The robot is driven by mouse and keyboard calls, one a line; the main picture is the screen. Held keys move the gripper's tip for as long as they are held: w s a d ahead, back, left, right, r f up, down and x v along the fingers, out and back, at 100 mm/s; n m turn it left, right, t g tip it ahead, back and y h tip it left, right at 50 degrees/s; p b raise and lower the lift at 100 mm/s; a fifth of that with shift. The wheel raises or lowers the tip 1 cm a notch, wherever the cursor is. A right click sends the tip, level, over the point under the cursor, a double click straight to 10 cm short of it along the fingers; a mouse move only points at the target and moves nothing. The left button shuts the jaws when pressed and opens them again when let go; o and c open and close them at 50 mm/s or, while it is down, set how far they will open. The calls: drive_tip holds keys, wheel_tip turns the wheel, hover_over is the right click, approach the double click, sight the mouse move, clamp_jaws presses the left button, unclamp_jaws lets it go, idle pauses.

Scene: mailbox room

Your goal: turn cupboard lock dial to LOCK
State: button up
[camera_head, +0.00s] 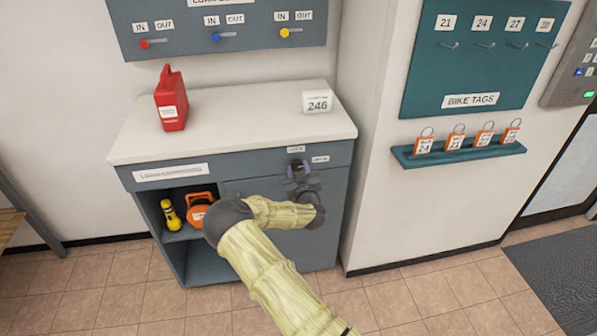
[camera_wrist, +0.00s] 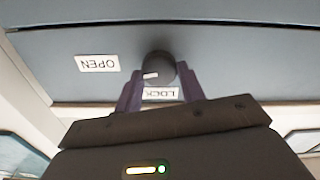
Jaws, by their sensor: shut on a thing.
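The cupboard lock dial (camera_wrist: 161,66) is a dark round knob on the grey-blue cupboard front. It carries a white mark, at its lower left in the wrist view, between the OPEN label (camera_wrist: 97,63) and the LOCK label (camera_wrist: 160,93). Both labels appear upside down there. In the head view the LOCK label (camera_head: 296,149) is above the dial and the OPEN label (camera_head: 320,159) is to its right. My gripper (camera_wrist: 159,78) has a purple finger on each side of the dial and is shut on it. In the head view my gripper (camera_head: 301,180) partly hides the dial.
The cupboard's white top (camera_head: 235,125) bears a red can (camera_head: 171,100) and a white 246 sign (camera_head: 317,101). The open shelf at left holds a yellow torch (camera_head: 171,215) and an orange item (camera_head: 199,208). A tag shelf (camera_head: 458,153) juts from the right wall.

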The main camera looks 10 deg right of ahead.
drive_tip(key=n+b, duration=0.1)
drive_tip(key=n, duration=0.3)
drive_tip(key=shift+a+f+b, duration=0.1)
drive_tip(key=shift+a+b, duration=0.05)
drive_tip(key=shift+b, duration=0.25)
drive_tip(key=n+b, duration=0.1)
drive_tip(key=n, duration=0.3)
drive_tip(key=shift+f, duration=0.1)
drive_tip(key=n+b, duration=0.2)
drive_tip(key=n, duration=0.1)
drive_tip(key=shift+a+n, duration=0.1)
drive_tip(key=shift+n, duration=0.3)
drive_tip(key=shift+n+b, duration=0.55)
drive_tip(key=shift+n, duration=1.25)
drive_tip(key=shift+f, duration=0.1)
drive_tip(key=o, duration=1)
drive_tip(key=shift+c, duration=0.2)
drive_tip(key=shift+s, duration=0.1)
drive_tip(key=s, duration=1.7)
drive_tip(key=shift+s, duration=0.15)
